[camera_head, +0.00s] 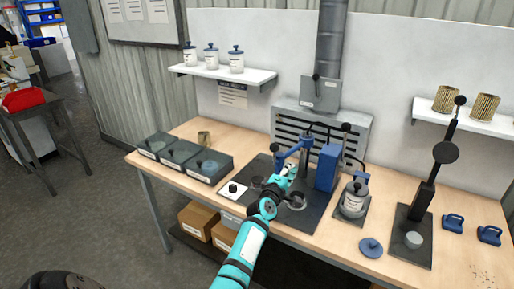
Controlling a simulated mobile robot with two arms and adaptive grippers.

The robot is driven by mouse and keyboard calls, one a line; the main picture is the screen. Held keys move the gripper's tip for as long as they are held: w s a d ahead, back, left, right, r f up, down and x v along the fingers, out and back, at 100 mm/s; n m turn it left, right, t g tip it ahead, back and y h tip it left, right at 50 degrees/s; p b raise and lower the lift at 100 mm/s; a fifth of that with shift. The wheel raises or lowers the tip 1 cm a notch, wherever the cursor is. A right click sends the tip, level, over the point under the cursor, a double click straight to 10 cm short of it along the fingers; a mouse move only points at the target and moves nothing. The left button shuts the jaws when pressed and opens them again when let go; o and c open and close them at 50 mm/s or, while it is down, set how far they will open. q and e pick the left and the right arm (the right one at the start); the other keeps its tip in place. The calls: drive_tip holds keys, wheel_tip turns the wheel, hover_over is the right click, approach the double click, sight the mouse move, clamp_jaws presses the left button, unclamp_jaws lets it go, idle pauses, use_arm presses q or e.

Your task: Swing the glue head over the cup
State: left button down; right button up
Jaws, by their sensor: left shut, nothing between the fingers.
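The glue station stands on a dark plate (322,212) on the wooden bench, with a blue post (327,168) at its right. A blue swing arm, which looks like the glue head (292,150), stands at the plate's back, left of the post. A round dark cup (296,201) sits on the plate, partly covered by my arm. Another small round dark piece (257,182) lies to its left. My left gripper (290,169) is shut and empty, close to the blue swing arm; I cannot tell whether it touches. My right gripper is out of view.
Grey trays (208,168) stand at the bench's left. A labelled jar (354,198), a blue lid (371,247) and a black lever press (431,190) stand to the right. Shelves hold white jars (236,63) and pleated filters (484,107).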

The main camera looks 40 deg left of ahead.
use_arm(q)
drive_tip(key=shift+s+a+f, duration=0.1)
drive_tip(key=shift+a, duration=0.4)
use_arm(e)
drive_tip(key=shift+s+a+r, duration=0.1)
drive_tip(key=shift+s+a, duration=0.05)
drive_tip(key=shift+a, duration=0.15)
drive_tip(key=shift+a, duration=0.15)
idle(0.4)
